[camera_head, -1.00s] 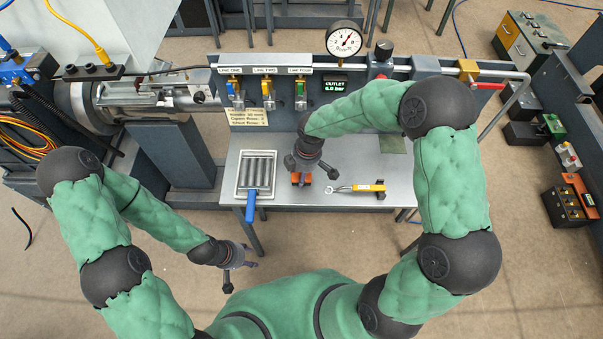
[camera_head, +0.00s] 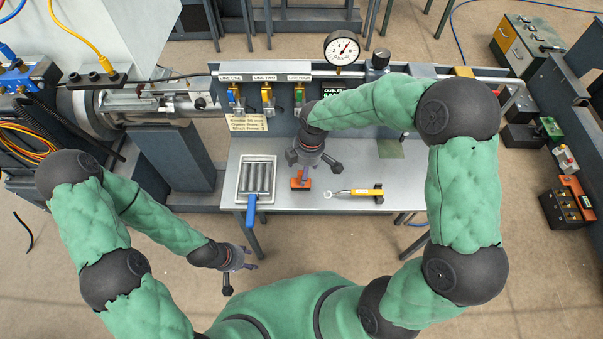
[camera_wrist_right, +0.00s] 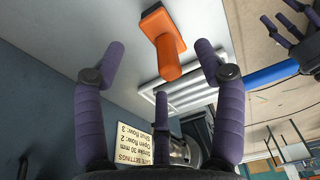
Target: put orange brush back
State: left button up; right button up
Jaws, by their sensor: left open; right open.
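The orange brush (camera_head: 300,183) lies on the grey table, between the roller tray and the yellow-handled wrench. In the right wrist view the orange brush (camera_wrist_right: 163,42) shows its block and its rounded handle, which points towards my palm. My right gripper (camera_head: 308,168) is over the table just behind the brush, open and empty. In the right wrist view its purple fingers (camera_wrist_right: 160,62) are spread to either side of the brush, apart from it. My left gripper (camera_head: 246,262) is open and empty in front of the table, low at the left.
A tray with grey rollers and a blue handle (camera_head: 252,212) is left of the brush. A yellow-handled wrench (camera_head: 358,192) lies to the right. Behind are the valve panel with coloured levers (camera_head: 267,96) and a pressure gauge (camera_head: 342,48). The table's front right is bare.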

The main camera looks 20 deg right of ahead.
jog(key=r, duration=0.3)
jog(key=r+p, duration=0.1)
jog(key=r, duration=0.1)
jog(key=shift+s+d+r, duration=0.1)
jog(key=shift+d+r, duration=0.25)
